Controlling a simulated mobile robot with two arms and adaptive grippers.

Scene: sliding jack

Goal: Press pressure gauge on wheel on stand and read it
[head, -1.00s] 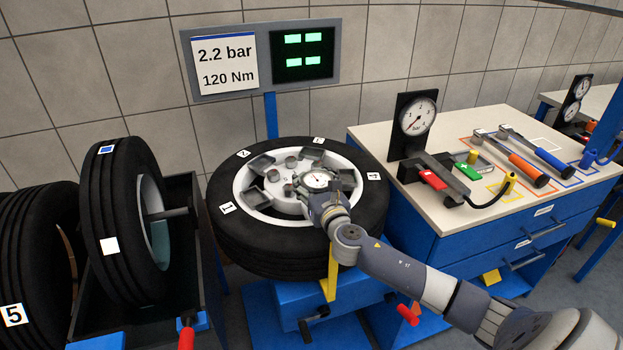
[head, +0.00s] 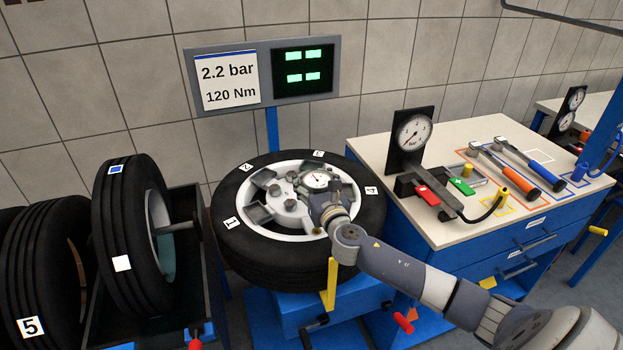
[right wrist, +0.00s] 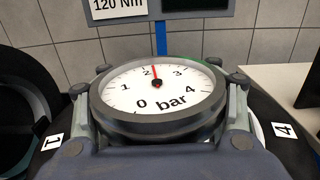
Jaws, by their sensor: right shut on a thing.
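The wheel on the stand (head: 255,265) lies flat, black tyre around a silver rim, with white number labels on its sidewall. My right gripper (head: 318,189) is shut on the round pressure gauge (head: 317,180) over the rear right part of the rim. In the right wrist view the gauge (right wrist: 185,97) sits between the two fingers, its white dial facing the camera. The red needle points just past 2 on the bar scale. The gauge's lower end and the valve are hidden, so I cannot tell whether they touch. My left gripper is not in view.
A sign (head: 228,82) behind reads 2.2 bar and 120 Nm. A workbench (head: 455,222) at the right holds a large dial gauge (head: 413,133) and several tools. Upright tyres (head: 125,240) stand at the left. A yellow handle (head: 329,285) sticks up before the wheel.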

